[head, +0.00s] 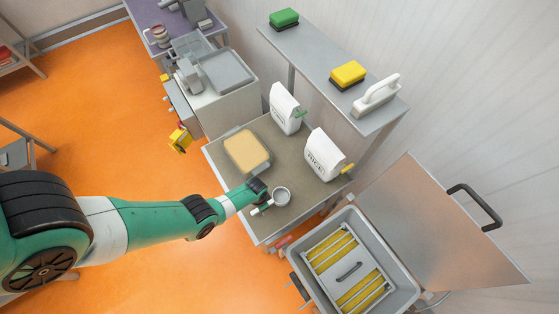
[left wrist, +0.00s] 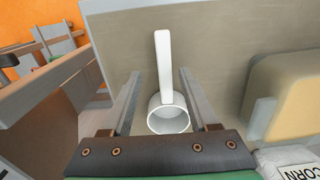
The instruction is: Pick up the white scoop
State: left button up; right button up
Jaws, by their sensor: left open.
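The white scoop (head: 281,196) lies near the front edge of the grey-brown worktop (head: 222,158), with its handle pointing left toward the edge in the head view. My left gripper (head: 264,203) is just above it. In the left wrist view, the scoop's round cup (left wrist: 168,116) and straight handle (left wrist: 163,62) show between the two open fingers of my left gripper (left wrist: 160,74). The fingers stand apart on either side, with no visible contact. My right gripper is in neither view.
A shelf above holds green (head: 284,18) and yellow (head: 348,75) sponges and a white-handled tool (head: 377,95).

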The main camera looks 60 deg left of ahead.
pick_arm(q)
jog(key=f+b, duration=0.5)
jog(key=shift+s+a+f, duration=0.15)
jog(key=shift+s+a, duration=0.05)
jog(key=shift+a, duration=0.1)
grip_shut()
